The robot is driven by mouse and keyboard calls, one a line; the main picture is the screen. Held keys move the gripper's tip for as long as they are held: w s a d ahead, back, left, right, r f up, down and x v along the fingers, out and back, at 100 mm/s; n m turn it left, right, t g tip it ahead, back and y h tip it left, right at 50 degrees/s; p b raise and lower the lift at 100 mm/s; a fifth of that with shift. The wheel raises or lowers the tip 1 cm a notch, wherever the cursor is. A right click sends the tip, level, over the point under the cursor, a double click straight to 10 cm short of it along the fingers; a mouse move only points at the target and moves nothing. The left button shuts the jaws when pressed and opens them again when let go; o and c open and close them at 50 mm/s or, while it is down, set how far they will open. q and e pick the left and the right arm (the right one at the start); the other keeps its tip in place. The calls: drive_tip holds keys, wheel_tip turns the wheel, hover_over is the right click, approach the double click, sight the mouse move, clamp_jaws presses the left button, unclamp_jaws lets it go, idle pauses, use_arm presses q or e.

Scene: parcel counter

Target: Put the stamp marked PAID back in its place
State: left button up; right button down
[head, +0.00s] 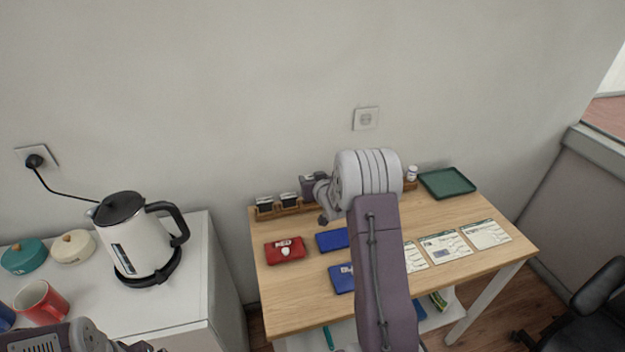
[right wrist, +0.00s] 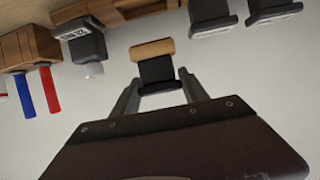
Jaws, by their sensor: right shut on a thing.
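My right gripper (right wrist: 157,88) is shut on a stamp (right wrist: 156,72) with a black body and a tan end; no marking on it is readable. The right wrist view appears upside down, with the wooden rack (right wrist: 122,12) along its top. The held stamp appears apart from the rack, between one dark stamp (right wrist: 88,46) and two others (right wrist: 208,14). Two dark stamps (head: 289,199) stand in the rack's left part. My left arm shows only at the bottom left, its fingers unclear.
A green tray (head: 447,182) is at the back right. A wooden holder with pens (right wrist: 22,88) stands by the rack. A kettle (head: 135,241) stands on the left cabinet.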

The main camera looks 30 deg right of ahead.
drive_tip(key=shift+f, duration=0.15)
idle(0.4)
drive_tip(key=shift+f+b, duration=2.55)
drive_tip(key=shift+f, duration=0.2)
drive_tip(key=c, duration=0.8)
unclamp_jaws()
drive_tip(key=shift+o, duration=0.2)
drive_tip(key=shift+p+v, duration=0.5)
drive_tip(key=shift+v, duration=2.15)
